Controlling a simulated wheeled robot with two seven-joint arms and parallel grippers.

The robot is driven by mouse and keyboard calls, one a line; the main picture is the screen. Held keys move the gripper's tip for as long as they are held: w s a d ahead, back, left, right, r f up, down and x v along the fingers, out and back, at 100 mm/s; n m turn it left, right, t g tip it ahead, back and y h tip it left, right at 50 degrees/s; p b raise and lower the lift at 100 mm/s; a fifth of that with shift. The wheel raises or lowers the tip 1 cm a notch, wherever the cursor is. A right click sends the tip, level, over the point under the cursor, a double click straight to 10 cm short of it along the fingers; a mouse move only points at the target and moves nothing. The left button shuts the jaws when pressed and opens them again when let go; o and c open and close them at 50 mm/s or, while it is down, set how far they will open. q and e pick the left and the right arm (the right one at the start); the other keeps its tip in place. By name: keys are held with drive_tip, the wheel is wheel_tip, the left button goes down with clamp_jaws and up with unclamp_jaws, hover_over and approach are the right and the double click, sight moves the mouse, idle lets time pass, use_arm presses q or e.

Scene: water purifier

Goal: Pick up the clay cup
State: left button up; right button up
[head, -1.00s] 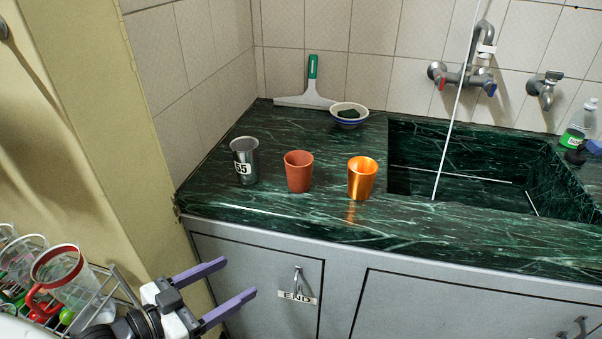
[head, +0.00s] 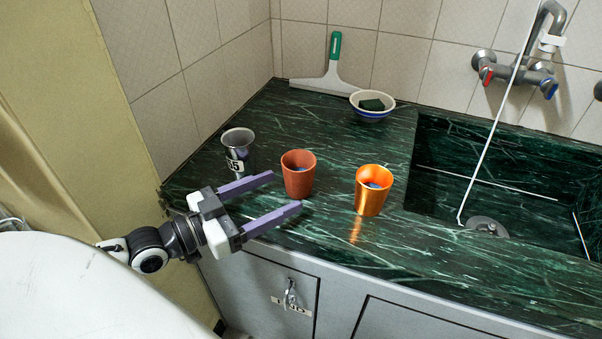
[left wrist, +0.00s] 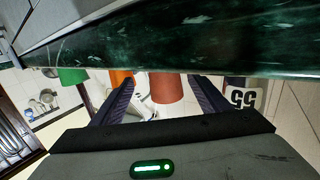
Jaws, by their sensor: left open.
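The clay cup (head: 298,175) is reddish-brown and stands upright on the green marble counter, between a steel cup (head: 237,151) and a shiny copper-orange cup (head: 373,191). My left gripper (head: 287,191) is open and empty over the counter's front edge. Its two purple fingers point at the clay cup, one tip left of it and one in front of it. In the left wrist view, which looks upside down, the clay cup (left wrist: 167,88) shows between the fingers. I cannot tell if they touch it. My right gripper is not in view.
The steel cup stands close behind the left finger. A bowl (head: 371,113) with a dark green sponge and a squeegee (head: 332,79) are at the back by the tiled wall. The sink (head: 480,190) opens at the right. The counter in front of the copper-orange cup is clear.

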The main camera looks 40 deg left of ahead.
sight(286, 184)
use_arm(q)
drive_tip(key=shift+x, duration=0.85)
drive_tip(key=x, duration=0.3)
drive_tip(key=shift+w+a+r+b, duration=0.1)
drive_tip(key=shift+w+a+b, duration=0.15)
drive_tip(key=shift+w+b, duration=0.15)
drive_tip(key=shift+x, duration=0.8)
drive_tip(key=c, duration=1.3)
